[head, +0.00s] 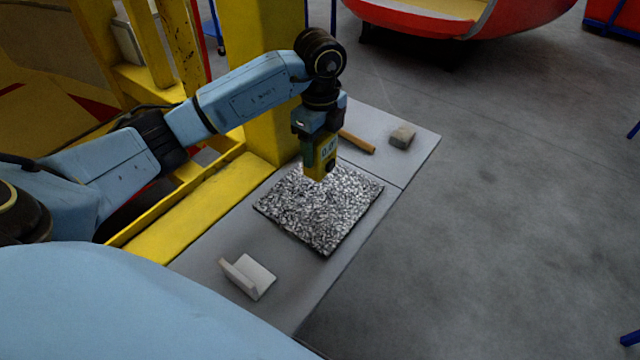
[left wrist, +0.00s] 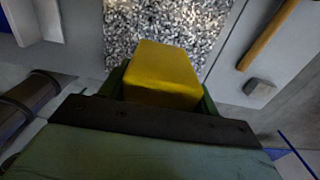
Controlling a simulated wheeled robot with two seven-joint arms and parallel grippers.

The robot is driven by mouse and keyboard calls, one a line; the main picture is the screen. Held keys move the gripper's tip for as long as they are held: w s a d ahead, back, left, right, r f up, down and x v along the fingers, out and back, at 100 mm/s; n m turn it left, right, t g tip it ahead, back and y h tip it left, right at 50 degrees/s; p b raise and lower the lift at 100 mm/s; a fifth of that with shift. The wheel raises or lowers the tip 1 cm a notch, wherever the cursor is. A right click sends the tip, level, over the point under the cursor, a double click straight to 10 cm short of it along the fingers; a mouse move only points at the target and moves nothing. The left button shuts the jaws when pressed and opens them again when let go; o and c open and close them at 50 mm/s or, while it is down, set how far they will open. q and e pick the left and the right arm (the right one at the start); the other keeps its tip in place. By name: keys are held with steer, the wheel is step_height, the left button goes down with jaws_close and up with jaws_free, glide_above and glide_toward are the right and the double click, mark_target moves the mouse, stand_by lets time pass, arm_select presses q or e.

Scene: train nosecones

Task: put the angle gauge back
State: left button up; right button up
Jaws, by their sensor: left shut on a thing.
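I cannot tell whether the gauge touches the mat. My right gripper is not in view.
A grey bench (head: 215,255) carries the mat. A light angled bracket (head: 248,275) stands at its near end. A wooden handle (head: 357,142) and a small grey-brown block (head: 402,137) lie at the far end. A yellow post (head: 262,60) rises behind the bench.

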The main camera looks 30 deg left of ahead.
mark_target(320, 173)
arm_select(q)
step_height(320, 173, down, 8)
steer(key=shift+f, duration=0.15)
stand_by(0.3)
steer(key=o, duration=1.2)
steer(key=shift+f, duration=0.15)
steer(key=shift+r, duration=0.2)
step_height(320, 173, up, 12)
steer(key=shift+f, duration=0.15)
